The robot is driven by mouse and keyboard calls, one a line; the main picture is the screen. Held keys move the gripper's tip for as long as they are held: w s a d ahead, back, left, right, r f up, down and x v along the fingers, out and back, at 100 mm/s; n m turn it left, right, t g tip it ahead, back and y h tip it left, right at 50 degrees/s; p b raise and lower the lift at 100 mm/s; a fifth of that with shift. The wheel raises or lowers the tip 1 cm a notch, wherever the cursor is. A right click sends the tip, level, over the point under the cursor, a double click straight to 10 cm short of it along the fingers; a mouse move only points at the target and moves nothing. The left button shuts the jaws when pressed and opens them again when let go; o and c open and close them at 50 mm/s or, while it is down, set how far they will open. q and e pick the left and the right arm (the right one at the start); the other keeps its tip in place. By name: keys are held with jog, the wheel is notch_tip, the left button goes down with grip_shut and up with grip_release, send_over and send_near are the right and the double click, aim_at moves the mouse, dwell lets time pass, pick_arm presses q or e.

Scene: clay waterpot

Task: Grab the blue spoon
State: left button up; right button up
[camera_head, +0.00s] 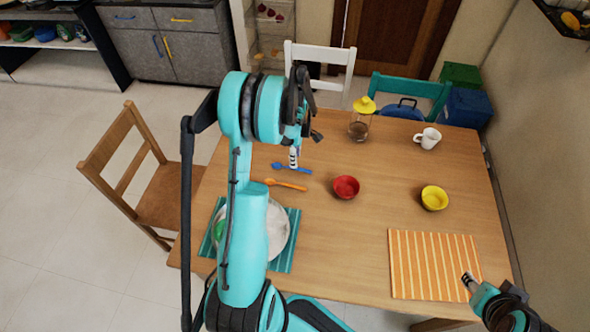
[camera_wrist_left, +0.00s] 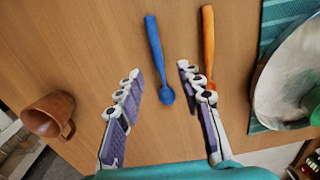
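The blue spoon (camera_head: 304,170) lies on the wooden table, partly covered by my left gripper (camera_head: 294,156) in the head view. In the left wrist view the spoon (camera_wrist_left: 153,40) shows whole, its bowl end toward my gripper and its handle pointing away. The left gripper (camera_wrist_left: 159,72) is open, its two fingers on either side of the spoon's line, with nothing held. Whether the fingertips touch the table cannot be told. My right gripper (camera_head: 468,280) is at the lower right, near the orange striped mat; its opening is too small to judge.
An orange spoon (camera_head: 288,185) lies beside the blue one, close to one left finger. A large pale bowl (camera_head: 280,232) sits on a teal mat (camera_head: 285,262). A brown mug (camera_wrist_left: 45,117) shows in the wrist view. A red bowl (camera_head: 346,187) stands to the right.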

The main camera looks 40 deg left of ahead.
pick_arm(q)
notch_tip(320, 180, down, 6)
jog(key=shift+w+a+r+b, duration=0.1)
jog(key=shift+b, duration=0.95)
grip_shut()
